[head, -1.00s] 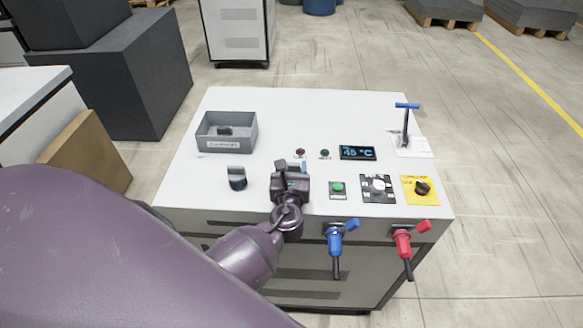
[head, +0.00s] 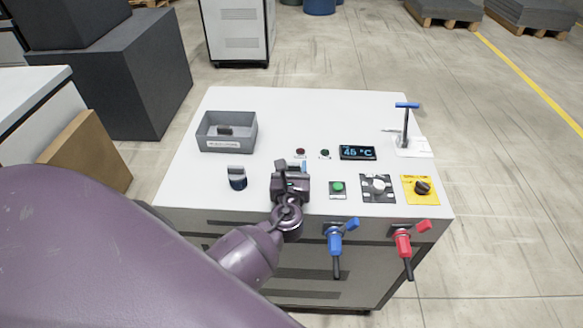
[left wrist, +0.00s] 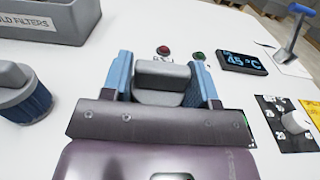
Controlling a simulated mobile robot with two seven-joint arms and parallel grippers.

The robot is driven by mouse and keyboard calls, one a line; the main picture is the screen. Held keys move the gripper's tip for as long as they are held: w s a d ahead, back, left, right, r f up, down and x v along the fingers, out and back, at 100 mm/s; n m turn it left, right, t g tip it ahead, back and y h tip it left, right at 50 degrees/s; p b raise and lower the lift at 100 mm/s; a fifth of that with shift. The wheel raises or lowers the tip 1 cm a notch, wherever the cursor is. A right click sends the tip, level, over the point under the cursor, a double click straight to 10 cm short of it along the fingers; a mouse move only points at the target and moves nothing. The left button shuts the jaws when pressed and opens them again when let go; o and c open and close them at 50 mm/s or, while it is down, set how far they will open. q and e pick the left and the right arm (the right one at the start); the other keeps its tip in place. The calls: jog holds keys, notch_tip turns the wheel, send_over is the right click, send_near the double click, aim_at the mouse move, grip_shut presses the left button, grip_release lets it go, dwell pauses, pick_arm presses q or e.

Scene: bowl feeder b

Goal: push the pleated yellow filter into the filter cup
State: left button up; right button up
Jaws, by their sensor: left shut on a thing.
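My left gripper (head: 291,178) is over the front middle of the white table top. In the left wrist view its blue fingers (left wrist: 165,78) are shut on a grey block-shaped grip with a rounded grey top (left wrist: 163,75). What is under that grip is hidden, so I see no yellow pleats and cannot tell whether it is the yellow filter. The filter cup is not visible either. A dark blue pleated filter with a grey cap (head: 237,179) stands upright to the left of the gripper; it also shows in the left wrist view (left wrist: 22,98). My right gripper is not in view.
A grey bin (head: 226,146) labelled for old filters holds a dark object at the back left. A temperature display (head: 357,153), a green button (head: 338,188), knobs and a blue-handled lever (head: 406,120) are to the right. Blue (head: 336,240) and red (head: 403,243) valve handles stick out in front.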

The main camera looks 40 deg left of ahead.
pick_arm(q)
jog(key=shift+f, duration=0.2)
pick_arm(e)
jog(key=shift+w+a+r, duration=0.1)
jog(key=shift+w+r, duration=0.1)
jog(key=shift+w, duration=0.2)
pick_arm(q)
jog(key=shift+s+f, duration=0.1)
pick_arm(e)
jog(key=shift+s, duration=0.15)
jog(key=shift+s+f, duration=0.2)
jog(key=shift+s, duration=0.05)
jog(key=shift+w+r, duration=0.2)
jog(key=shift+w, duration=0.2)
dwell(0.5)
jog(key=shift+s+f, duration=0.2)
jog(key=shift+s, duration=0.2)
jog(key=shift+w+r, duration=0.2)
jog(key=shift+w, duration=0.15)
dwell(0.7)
pick_arm(q)
jog(key=shift+r, duration=0.25)
